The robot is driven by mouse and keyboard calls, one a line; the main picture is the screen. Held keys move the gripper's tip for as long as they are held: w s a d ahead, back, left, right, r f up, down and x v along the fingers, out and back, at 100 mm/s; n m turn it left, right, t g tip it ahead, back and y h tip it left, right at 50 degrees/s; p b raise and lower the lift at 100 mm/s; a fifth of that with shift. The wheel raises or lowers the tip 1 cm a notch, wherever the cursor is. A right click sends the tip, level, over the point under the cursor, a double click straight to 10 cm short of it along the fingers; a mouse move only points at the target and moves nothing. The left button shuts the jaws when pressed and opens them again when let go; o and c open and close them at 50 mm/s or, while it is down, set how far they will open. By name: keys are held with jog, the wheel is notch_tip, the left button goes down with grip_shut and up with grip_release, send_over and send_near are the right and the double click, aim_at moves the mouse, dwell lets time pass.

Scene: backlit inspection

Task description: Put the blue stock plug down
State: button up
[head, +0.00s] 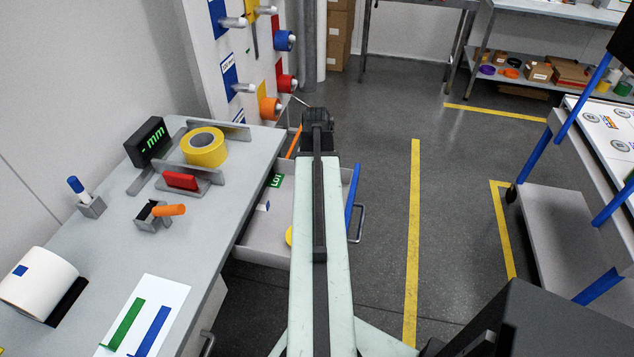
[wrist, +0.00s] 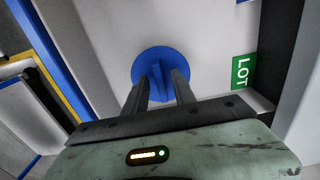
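The blue stock plug (wrist: 160,62) is a round blue disc with a raised grip, seen in the wrist view over the pale drawer floor. My gripper (wrist: 164,80) has its two dark fingers on either side of the plug's grip, and it looks shut on it. I cannot tell whether the disc touches the floor beneath. In the head view my arm reaches over an open drawer (head: 262,250), and the plug and fingertips are hidden behind my arm's end.
A green LOT label (wrist: 243,73) lies right of the plug; a blue strip (wrist: 65,62) runs along the left. A yellow disc (head: 289,236) is partly hidden in the drawer. The workbench (head: 225,190) at left holds yellow tape (head: 204,147) and a display (head: 148,141). Floor at right is clear.

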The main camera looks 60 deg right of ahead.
notch_tip(320, 180, up, 12)
jog(key=p, duration=1.2)
jog(key=shift+r, duration=0.2)
